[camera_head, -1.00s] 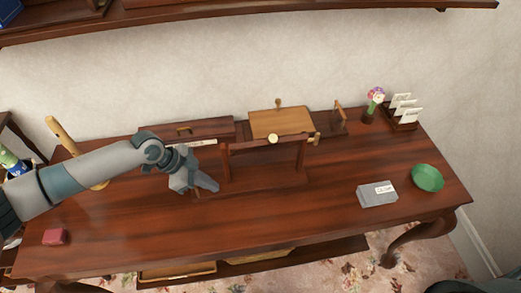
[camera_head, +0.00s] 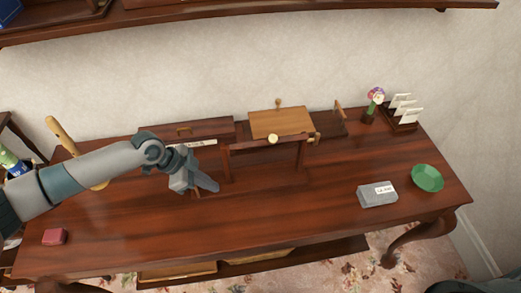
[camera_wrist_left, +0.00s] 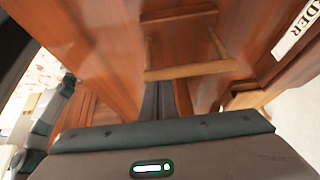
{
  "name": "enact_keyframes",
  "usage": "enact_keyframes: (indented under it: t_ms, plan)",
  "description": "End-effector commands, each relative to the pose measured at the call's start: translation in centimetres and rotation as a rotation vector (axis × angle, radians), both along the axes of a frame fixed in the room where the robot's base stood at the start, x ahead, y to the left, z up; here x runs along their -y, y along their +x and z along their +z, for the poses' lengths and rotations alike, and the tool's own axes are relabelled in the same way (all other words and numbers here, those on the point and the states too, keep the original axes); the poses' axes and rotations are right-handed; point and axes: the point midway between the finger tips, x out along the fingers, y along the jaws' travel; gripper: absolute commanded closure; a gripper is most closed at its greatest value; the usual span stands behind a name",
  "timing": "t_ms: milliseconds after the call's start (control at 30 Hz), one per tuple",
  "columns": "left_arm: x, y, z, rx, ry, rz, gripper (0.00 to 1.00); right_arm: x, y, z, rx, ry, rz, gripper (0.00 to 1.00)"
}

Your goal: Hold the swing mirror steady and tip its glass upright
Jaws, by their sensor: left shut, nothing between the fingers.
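The swing mirror (camera_head: 266,146) appears to be the dark wooden frame standing mid-table, with two posts and a top bar. Its glass cannot be made out; only reddish-brown wood tones show between the posts. My left gripper (camera_head: 207,186) is shut and empty, low over the table just left of the frame's left post. Whether it touches the post cannot be told. In the left wrist view, my gripper's grey fingers (camera_wrist_left: 165,100) point toward wooden bars, one pale-edged (camera_wrist_left: 190,70). My right gripper is out of view.
Behind stand a long wooden box (camera_head: 187,130) and a tan wooden panel (camera_head: 281,123). A grey box (camera_head: 377,195), green bowl (camera_head: 427,178), flower vase (camera_head: 368,116) and card rack (camera_head: 402,122) are at right. A red block (camera_head: 54,236) lies front left. The front middle is clear.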

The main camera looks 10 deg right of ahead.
Motion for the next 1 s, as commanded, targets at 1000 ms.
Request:
enact_keyframes:
  t_ms: [1000]
  plan:
    - [0.00,0.00,-0.74,0.000,0.000,0.000,1.00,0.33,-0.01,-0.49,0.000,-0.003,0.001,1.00]
